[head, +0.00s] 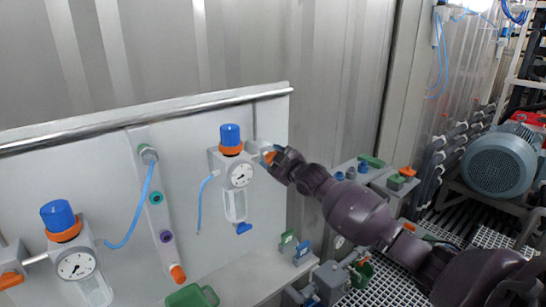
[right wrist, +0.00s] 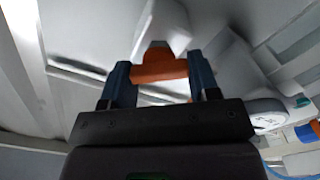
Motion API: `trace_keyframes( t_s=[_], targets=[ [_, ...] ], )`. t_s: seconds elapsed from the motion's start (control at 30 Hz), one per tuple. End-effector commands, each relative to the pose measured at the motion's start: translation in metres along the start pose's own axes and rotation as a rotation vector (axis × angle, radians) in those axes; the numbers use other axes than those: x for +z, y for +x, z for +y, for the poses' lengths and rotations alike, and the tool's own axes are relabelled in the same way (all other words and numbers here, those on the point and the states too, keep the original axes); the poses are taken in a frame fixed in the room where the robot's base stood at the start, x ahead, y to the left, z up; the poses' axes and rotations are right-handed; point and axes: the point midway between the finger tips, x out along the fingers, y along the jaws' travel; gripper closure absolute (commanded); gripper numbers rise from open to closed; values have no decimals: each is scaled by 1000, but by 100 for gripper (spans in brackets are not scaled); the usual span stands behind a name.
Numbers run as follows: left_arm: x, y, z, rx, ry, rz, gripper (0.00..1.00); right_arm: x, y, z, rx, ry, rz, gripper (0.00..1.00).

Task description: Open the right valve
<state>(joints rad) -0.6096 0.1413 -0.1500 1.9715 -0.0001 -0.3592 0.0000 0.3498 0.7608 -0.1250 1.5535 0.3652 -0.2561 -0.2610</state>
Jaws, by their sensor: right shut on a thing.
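The right valve (head: 268,147) is a pale block on the wall panel, just right of the regulator with a blue knob. Its orange handle (right wrist: 160,66) shows in the right wrist view between my two dark fingers. My right gripper (head: 274,160) reaches it from the right in the head view and is shut on the handle. The fingers hide most of the handle in the head view. A similar left valve (head: 10,280) with an orange handle sits at the lower left edge. My left gripper is in neither view.
The right regulator (head: 231,172) with its gauge stands close left of my right gripper. A second regulator (head: 76,262) and a grey manifold strip (head: 150,205) lie further left. Green and blue fittings line the ledge below. A motor (head: 497,162) stands far right.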

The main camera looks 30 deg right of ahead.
Motion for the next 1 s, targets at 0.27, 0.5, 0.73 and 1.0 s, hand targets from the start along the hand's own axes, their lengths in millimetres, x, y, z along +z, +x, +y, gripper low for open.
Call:
trace_keyframes(
  t_s=[0.27, 0.5, 0.73, 1.0],
  targets=[
    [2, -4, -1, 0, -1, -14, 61, 0, 0, -1, -2, -262, -2, 68],
    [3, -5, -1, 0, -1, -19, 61, 1, 0, -2, -1, -468, -2, 68],
    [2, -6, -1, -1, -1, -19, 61, 2, 0, -3, -2, -615, -1, 68],
    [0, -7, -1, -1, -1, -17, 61, 2, 0, -4, -1, -705, -1, 68]
  ],
)
